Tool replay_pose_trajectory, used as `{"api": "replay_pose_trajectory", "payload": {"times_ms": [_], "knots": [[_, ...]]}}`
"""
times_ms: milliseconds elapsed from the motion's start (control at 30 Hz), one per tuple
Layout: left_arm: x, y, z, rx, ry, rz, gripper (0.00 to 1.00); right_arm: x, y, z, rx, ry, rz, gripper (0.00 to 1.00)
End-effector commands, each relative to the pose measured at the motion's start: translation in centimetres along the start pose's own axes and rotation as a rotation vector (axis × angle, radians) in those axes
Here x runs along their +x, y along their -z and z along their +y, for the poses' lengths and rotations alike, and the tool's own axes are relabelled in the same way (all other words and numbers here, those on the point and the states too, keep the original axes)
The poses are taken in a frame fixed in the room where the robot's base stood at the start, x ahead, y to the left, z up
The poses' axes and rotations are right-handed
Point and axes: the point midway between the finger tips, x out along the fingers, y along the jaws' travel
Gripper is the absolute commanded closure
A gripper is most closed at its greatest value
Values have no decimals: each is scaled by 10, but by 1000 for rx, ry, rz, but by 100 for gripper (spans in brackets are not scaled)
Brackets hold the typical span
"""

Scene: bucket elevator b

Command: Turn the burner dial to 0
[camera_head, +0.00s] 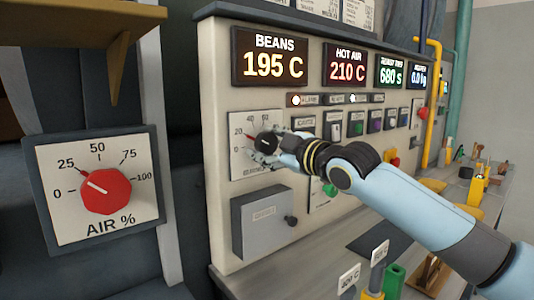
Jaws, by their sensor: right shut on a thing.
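The burner dial (263,141) is a black knob on a white scale plate on the control panel, left of the row of switches. Its red pointer shows at the knob's left and points up-left, close to the 20 mark. The 0 mark is lower left of the pointer. My right gripper (271,146) reaches in from the right and is shut on the burner dial. Its fingers and wrist cover the right side of the dial and part of the plate's label. My left gripper is not in view.
A red AIR % dial (106,190) sits on a separate panel at the left. Above the burner dial, displays read BEANS 195 C (270,58) and HOT AIR 210 C (346,66). A grey box (263,222) juts out below. The counter at right holds several small items.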

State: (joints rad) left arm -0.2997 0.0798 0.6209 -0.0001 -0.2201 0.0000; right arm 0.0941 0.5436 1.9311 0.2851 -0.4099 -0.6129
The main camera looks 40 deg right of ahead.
Motion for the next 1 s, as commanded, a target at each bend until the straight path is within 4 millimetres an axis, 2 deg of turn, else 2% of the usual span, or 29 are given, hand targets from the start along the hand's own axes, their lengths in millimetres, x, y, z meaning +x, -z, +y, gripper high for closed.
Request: {"api": "replay_pose_trajectory", "payload": {"times_ms": [500,700,1000], "knots": [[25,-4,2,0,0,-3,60,0,-1,0,-460,1,0,83],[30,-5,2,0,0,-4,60,0,-1,0,-582,1,-1,83],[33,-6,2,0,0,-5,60,0,0,1,-676,2,-1,83]]}}
